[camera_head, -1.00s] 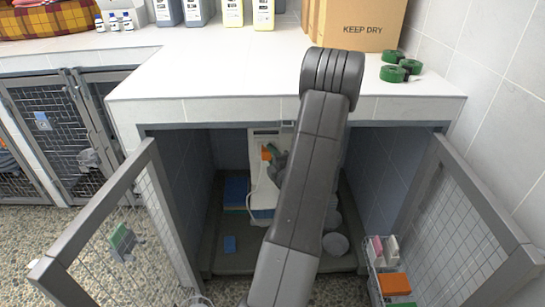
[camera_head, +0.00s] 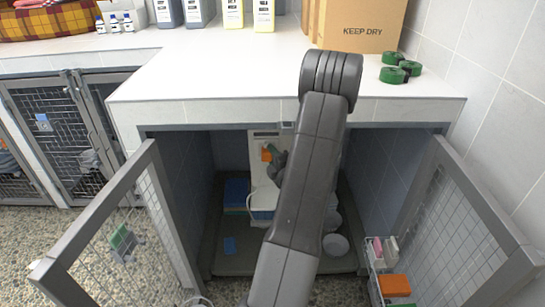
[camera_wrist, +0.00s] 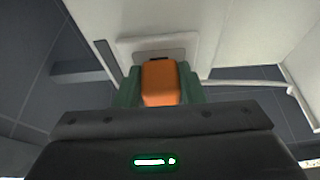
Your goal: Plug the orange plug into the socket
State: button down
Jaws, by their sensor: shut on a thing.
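The orange plug (camera_wrist: 159,82) is between the green fingers of my gripper (camera_wrist: 160,90) in the wrist view. The gripper is shut on it. A pale plate with a grey recessed face, which looks like the socket (camera_wrist: 126,45), is straight beyond the plug. The plug's front end overlaps the lower part of this face, and I cannot tell whether they touch. In the head view the orange plug (camera_head: 266,155) shows small inside the open kennel, in front of a white upright panel (camera_head: 258,140). My arm hides much of the gripper there.
Kennel doors stand open at left (camera_head: 150,215) and right (camera_head: 450,220). The white counter (camera_head: 220,80) overhangs the opening. Blue folded items (camera_head: 236,192) and a grey bowl (camera_head: 335,244) are on the kennel floor. A wire basket (camera_head: 378,285) hangs on the right door.

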jog(key=shift+w+d+r, duration=0.15)
jog(key=shift+w+r, duration=0.2)
jog(key=c, duration=0.9)
grip_release()
jog(key=shift+w, duration=0.1)
jog(key=shift+o, duration=0.2)
jog(key=v, duration=1.4)
jog(key=shift+s+f, duration=0.25)
jog(key=shift+f, duration=0.15)
jog(key=shift+w, duration=0.1)
jog(key=x, duration=1.3)
jog(key=shift+w, duration=0.35)
jog(key=shift+a+r, duration=0.1)
jog(key=shift+a, duration=0.15)
